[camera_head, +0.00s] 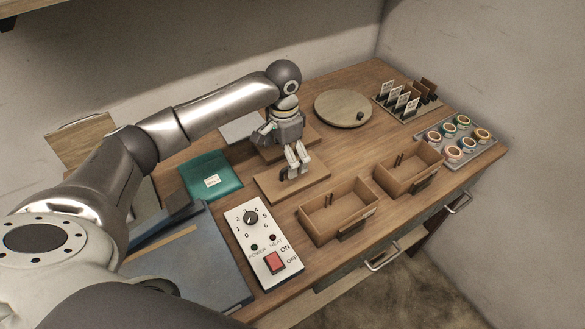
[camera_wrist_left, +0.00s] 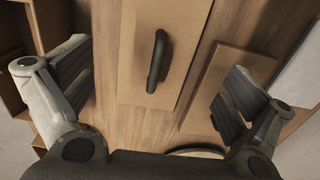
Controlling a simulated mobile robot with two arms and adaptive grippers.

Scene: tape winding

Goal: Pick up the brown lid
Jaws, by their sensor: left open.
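A flat brown lid (camera_head: 306,181) lies on the wooden table, left of the front open box. Its dark handle (camera_head: 284,173) partly shows beside the fingers. My left gripper (camera_head: 296,166) is open and empty, pointing down just above this lid. In the left wrist view the lid (camera_wrist_left: 133,70) and its black upright handle (camera_wrist_left: 158,61) lie between the spread fingers of the left gripper (camera_wrist_left: 155,88); I see no contact. A second brown lid (camera_head: 270,153) lies behind, mostly hidden by the gripper; it also shows in the left wrist view (camera_wrist_left: 229,75). My right gripper is not visible.
Two open brown boxes (camera_head: 340,216) (camera_head: 409,173) stand along the front edge. A switch panel (camera_head: 262,240), a teal folder (camera_head: 211,174), a round turntable (camera_head: 343,108), a tape tray (camera_head: 472,158) and a card rack (camera_head: 405,103) surround the area.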

